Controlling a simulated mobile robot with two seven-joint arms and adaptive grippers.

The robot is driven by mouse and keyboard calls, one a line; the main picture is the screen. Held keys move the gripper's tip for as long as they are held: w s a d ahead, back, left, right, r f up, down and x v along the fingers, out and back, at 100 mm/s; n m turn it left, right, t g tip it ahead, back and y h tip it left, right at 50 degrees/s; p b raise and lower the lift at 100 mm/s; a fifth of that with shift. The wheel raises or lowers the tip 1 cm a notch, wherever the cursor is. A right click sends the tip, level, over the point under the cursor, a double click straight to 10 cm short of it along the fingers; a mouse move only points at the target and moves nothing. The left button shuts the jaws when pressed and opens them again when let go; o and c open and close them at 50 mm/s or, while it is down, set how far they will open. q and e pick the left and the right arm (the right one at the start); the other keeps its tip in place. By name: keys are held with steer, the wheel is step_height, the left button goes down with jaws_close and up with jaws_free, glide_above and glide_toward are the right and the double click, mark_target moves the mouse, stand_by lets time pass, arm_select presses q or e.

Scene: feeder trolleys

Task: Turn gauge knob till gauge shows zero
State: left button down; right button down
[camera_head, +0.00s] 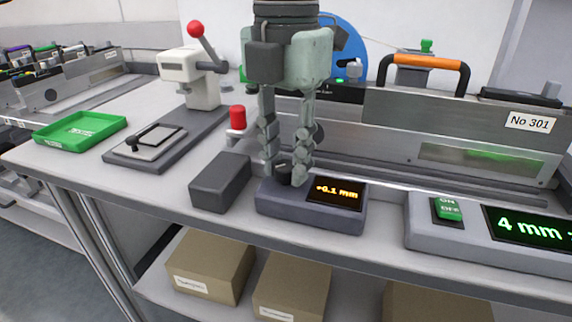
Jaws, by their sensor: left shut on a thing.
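The gauge (312,215) is a dark grey box near the front edge of the table. Its display (337,192) shows an orange reading that looks like +0.1 mm. A black knob (283,174) stands on the left part of its top. My left gripper (288,175) points straight down over the gauge, with its fingers closed around the knob. The fingers hide part of the knob. My right gripper is not in view.
A dark grey block (220,182) stands close to the left of the gauge. A control box (480,238) with a green switch and a 4 mm display stands to the right. The metal feeder (400,128) is behind. A green tray (80,131) lies far left.

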mark_target(287, 164)
arm_select(q)
steer(key=m+b, duration=0.1)
steer(key=m, duration=0.2)
steer(key=shift+m, duration=0.4)
steer(key=m, duration=0.4)
steer(key=shift+m+b, duration=0.3)
steer(key=shift+b, duration=0.05)
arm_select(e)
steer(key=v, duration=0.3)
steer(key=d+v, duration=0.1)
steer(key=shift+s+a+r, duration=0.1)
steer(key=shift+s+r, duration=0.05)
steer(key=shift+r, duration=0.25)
arm_select(q)
steer(key=c, duration=1.3)
jaws_free()
steer(key=shift+o, duration=0.2)
steer(key=shift+r, duration=0.15)
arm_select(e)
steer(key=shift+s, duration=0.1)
arm_select(q)
step_height(287, 164, up, 12)
